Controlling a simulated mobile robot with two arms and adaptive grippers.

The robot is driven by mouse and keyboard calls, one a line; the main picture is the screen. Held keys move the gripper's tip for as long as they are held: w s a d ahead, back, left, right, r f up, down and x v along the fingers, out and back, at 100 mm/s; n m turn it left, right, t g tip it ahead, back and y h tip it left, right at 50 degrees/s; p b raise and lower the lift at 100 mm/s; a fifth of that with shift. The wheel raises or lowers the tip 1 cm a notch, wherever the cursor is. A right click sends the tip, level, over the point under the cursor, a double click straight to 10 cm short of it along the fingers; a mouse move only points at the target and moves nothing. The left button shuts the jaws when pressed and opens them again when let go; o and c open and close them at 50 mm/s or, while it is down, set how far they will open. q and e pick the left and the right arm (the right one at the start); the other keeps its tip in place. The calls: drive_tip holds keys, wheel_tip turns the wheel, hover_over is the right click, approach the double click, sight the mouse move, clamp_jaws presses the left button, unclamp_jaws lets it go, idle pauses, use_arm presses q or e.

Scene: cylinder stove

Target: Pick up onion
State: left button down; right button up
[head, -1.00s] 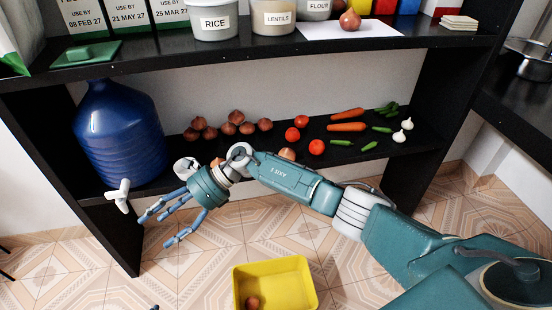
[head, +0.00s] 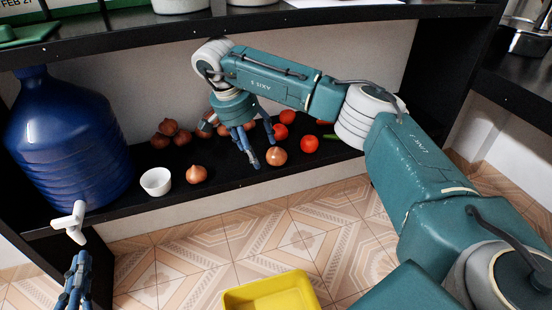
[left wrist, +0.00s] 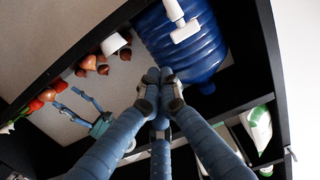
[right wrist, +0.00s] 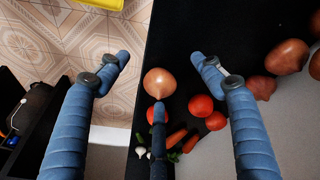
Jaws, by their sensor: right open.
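Several brown onions lie on the lower black shelf. One onion (head: 277,156) is near the shelf's front edge, just right of my right gripper's fingers, and another onion (head: 196,174) is farther left. My right gripper (head: 252,150) is open and empty, pointing down over the shelf. In the right wrist view this gripper (right wrist: 162,75) has an onion (right wrist: 158,83) between its spread fingers; I cannot tell whether they touch. My left gripper (head: 76,275) is low at the left, below the water jug's tap. The left wrist view shows its fingertips (left wrist: 161,82) together, holding nothing.
A blue water jug (head: 65,140) stands at the shelf's left end, with a white cup (head: 156,181) beside it. Tomatoes (head: 309,144) lie right of the near onion. A yellow crate (head: 270,292) is on the floor.

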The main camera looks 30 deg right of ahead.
sight(274, 150)
drive_tip(key=d, duration=0.5)
drive_tip(key=shift+f+b, duration=0.1)
drive_tip(key=shift+b, duration=0.3)
drive_tip(key=b+x, duration=0.1)
drive_tip(key=x, duration=0.3)
drive_tip(key=shift+d+f, duration=0.1)
drive_tip(key=shift+f, duration=0.25)
use_arm(q)
drive_tip(key=s+r+t+h, duration=0.2)
drive_tip(key=r+t, duration=0.5)
drive_tip(key=r, duration=0.6)
drive_tip(key=shift+s+d+r+h+b, duration=0.3)
drive_tip(key=shift+s+d+r, duration=0.1)
drive_tip(key=shift+s, duration=0.1)
use_arm(e)
drive_tip(key=shift+f, duration=0.1)
drive_tip(key=c, duration=1.3)
